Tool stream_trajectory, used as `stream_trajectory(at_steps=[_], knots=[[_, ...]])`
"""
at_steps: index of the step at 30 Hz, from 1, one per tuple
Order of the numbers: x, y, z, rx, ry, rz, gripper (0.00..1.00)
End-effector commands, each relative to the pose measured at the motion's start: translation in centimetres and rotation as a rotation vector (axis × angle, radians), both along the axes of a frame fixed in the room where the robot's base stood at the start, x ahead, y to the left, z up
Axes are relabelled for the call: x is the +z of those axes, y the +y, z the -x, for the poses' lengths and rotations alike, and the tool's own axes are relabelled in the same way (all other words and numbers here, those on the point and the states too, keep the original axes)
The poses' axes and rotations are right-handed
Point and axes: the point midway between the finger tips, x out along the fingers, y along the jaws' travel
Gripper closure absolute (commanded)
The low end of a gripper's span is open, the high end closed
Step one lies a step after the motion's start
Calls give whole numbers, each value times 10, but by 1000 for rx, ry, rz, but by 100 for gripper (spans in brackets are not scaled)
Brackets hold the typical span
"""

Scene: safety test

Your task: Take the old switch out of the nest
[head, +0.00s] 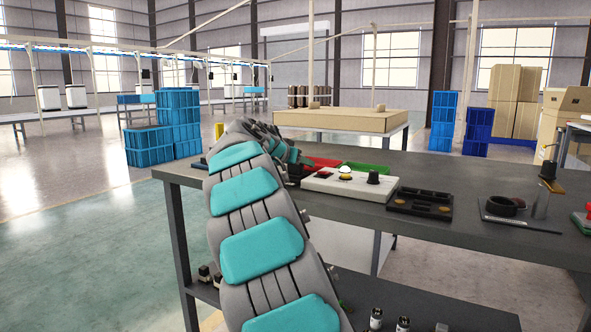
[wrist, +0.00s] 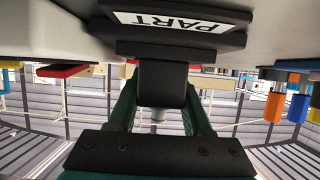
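In the wrist view, which looks upside down, a black block (wrist: 162,84) with a small grey round part (wrist: 158,115) looks like the old switch. It meets a wider black holder (wrist: 178,46), likely the nest, beside a white label reading "PART" (wrist: 175,22). My gripper (wrist: 160,100) has one dark green finger on each side of the block. The fingers look very near its sides; I cannot tell whether they press on it. In the head view my arm's far end is over the bench's left part, and the switch and nest cannot be made out there.
On the grey bench (head: 480,180) are a white panel (head: 330,185) with a black knob (head: 373,178), a black tray (head: 420,203), a red bin (head: 322,162) and a green bin (head: 365,168). Several tools lie at the right. The bench between tray and far edge is clear.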

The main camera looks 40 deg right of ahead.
Motion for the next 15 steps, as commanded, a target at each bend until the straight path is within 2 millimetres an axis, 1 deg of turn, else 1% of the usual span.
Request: stream_trajectory(at_steps=[1,9,12,15], knots=[[0,0,0,0,0,0,60],[0,0,0,0,0,0,90],[0,0,0,0,0,0,100],[0,0,0,0,0,0,100]])
